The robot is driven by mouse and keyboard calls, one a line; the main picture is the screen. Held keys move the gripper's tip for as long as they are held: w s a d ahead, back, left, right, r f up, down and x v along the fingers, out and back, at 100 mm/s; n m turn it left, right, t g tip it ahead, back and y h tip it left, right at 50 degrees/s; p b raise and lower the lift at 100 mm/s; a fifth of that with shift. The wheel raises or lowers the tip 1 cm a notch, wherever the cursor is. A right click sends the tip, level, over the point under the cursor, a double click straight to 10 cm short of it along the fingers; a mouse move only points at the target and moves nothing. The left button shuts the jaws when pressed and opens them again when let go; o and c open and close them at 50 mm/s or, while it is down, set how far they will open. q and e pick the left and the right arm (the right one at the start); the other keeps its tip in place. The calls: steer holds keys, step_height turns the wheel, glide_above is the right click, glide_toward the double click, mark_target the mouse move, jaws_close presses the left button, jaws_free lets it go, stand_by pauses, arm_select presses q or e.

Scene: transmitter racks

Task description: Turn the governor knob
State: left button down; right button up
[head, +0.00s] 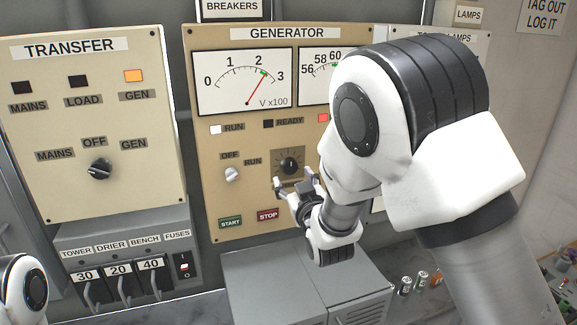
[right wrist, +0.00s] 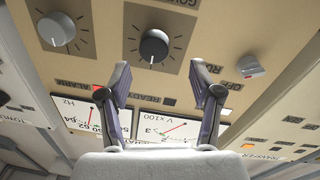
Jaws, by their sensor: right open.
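The governor knob (head: 289,165) is a dark round knob on a brown square plate of the tan generator panel (head: 225,150). In the right wrist view the dark knob (right wrist: 154,46) has a white pointer mark and dial ticks, beside a cut-off label starting "GOV". My right gripper (head: 293,181) is open and empty, just in front of and slightly below the knob. In the wrist view its two fingers (right wrist: 160,64) stand apart, with the knob beyond and between their tips; no contact shows. My left gripper is out of view.
A grey selector knob (head: 232,174) sits left of the governor knob, above START and STOP buttons. Another silver knob (right wrist: 56,28) shows in the wrist view. A voltmeter (head: 245,82) is above. A grey cabinet (head: 270,285) stands below; small cans (head: 406,284) stand right of it.

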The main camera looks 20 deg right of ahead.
mark_target(291, 170)
steer(key=w, duration=0.1)
steer(key=w+d+p, duration=0.1)
steer(key=w, duration=0.2)
steer(key=shift+w+d+f, duration=0.25)
steer(key=shift+w+d, duration=0.05)
steer(key=shift+s+a+r, duration=0.15)
steer(key=shift+s+a, duration=0.05)
steer(key=shift+a, duration=0.3)
steer(key=shift+c, duration=0.2)
steer(key=c, duration=0.6)
steer(key=shift+d, duration=0.2)
steer(key=c, duration=0.5)
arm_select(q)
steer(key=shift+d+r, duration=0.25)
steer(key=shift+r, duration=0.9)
